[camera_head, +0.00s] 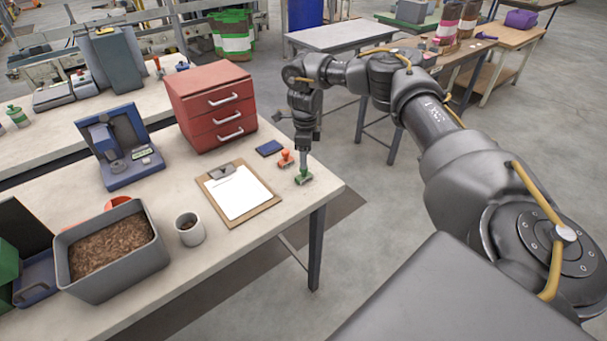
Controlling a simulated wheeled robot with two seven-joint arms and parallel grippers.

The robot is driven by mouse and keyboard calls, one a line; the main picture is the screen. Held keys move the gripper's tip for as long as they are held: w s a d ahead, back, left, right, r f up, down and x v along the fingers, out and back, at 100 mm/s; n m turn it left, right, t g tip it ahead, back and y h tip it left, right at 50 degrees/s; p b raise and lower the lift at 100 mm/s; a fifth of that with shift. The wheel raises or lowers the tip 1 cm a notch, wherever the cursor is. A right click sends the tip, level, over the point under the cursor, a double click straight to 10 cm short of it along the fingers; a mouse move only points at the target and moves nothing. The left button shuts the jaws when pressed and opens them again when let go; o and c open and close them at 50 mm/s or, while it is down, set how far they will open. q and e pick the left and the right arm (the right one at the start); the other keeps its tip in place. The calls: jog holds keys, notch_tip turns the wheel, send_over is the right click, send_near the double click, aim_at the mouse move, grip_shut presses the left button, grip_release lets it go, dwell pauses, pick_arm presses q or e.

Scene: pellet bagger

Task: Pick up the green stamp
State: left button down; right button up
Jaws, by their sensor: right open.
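The green stamp (303,178) stands on the right end of the pale table, near its edge. My right gripper (305,160) points straight down over it, with its fingertips at the stamp's upper part. The gripper is open, and its fingers hide part of the stamp's handle. I cannot tell whether the fingers touch it. My left gripper is not in view.
A clipboard (216,192), a red drawer box (195,93), a cup (190,232) and a pellet bin (125,277) stand farther left.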

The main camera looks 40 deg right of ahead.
aim_at(304, 173)
notch_tip(304, 173, down, 4)
jog(key=shift+a+f+p, duration=0.1)
jog(key=shift+a+p, duration=0.05)
jog(key=shift+p, duration=0.45)
jog(key=shift+c, duration=0.4)
jog(key=c, duration=1)
